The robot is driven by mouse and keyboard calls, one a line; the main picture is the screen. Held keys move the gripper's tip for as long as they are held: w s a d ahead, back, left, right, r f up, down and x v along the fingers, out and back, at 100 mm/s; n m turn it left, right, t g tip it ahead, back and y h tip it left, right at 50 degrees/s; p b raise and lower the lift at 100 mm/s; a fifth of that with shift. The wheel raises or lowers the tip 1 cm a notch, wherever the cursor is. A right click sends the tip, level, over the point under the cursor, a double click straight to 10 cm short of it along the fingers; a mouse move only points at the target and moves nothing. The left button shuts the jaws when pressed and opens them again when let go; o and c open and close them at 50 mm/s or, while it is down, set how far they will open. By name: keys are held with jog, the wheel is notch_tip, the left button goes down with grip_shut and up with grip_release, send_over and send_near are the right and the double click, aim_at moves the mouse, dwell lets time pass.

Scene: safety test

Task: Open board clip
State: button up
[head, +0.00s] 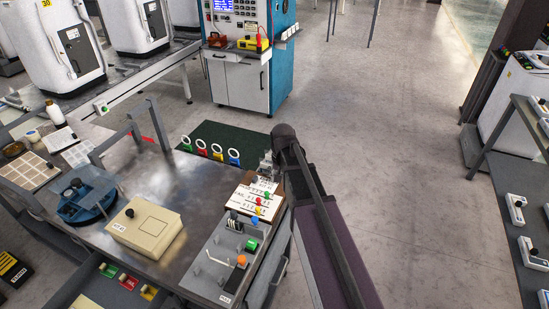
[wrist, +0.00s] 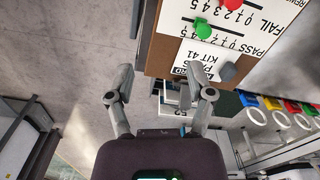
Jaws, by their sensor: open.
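The brown board (wrist: 165,50) carries white printed sheets (wrist: 235,38), with a red and a green peg on them. It also shows in the head view (head: 236,203) at the table's right end. A small dark grey piece (wrist: 228,72) sits at the board's near edge beside a label; it may be the clip, but I cannot tell whether it is open. My gripper (wrist: 162,90) is open with nothing between its fingers. Its right finger overlaps the board's edge in the wrist view, beside the grey piece; contact is unclear. In the head view my gripper (head: 267,165) is at the board's far end.
A grey panel (head: 215,265) with coloured knobs lies in front of the board. A beige box (head: 146,225) and a blue round fixture (head: 85,195) stand to the left. Several coloured ring tags (head: 217,152) line the table's back edge. Open floor (head: 400,150) lies to the right.

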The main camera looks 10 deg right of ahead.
jog(key=w+r+m+p, duration=0.3)
jog(key=w+r+p, duration=0.3)
jog(key=w, duration=0.7)
jog(key=shift+r, duration=0.95)
jog(key=shift+f, duration=0.15)
notch_tip(320, 180, down, 14)
jog(key=b, duration=1.3)
jog(key=shift+r, duration=0.25)
grip_shut()
